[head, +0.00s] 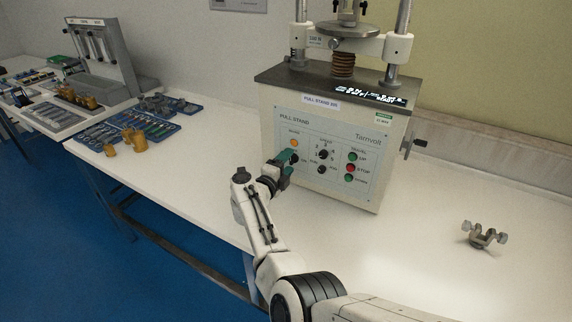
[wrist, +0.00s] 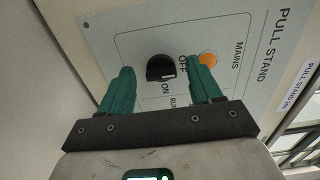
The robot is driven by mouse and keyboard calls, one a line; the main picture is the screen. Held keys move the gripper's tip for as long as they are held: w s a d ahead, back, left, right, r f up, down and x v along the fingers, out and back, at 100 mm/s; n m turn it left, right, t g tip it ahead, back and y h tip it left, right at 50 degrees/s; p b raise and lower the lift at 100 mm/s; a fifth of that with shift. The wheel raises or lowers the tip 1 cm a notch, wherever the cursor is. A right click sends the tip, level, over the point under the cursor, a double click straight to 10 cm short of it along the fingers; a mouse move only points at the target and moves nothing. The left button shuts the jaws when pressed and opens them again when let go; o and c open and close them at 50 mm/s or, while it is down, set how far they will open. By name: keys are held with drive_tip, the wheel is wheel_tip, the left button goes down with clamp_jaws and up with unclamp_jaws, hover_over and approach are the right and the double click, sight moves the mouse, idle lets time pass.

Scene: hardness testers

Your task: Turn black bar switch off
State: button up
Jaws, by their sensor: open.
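The black bar switch (wrist: 160,69) is a round black knob with a raised bar, on the grey panel of the pull stand (head: 320,150). In the wrist view it sits between the two green fingers of my gripper (wrist: 161,90), with gaps on both sides. In the head view my gripper (head: 286,158) is at the panel's left part and hides most of the switch. The gripper is open. An orange lamp (wrist: 207,58) beside the switch is marked MAINS.
Other knobs (head: 323,154) and green and red buttons (head: 350,169) are on the panel to the right. A metal clamp (head: 483,234) lies on the white bench at right. Blue trays (head: 150,122) and brass weights (head: 139,143) stand at left.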

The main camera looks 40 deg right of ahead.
drive_tip(key=p+v, duration=0.1)
drive_tip(key=v, duration=0.9)
drive_tip(key=shift+a, duration=0.35)
drive_tip(key=shift+s, duration=0.15)
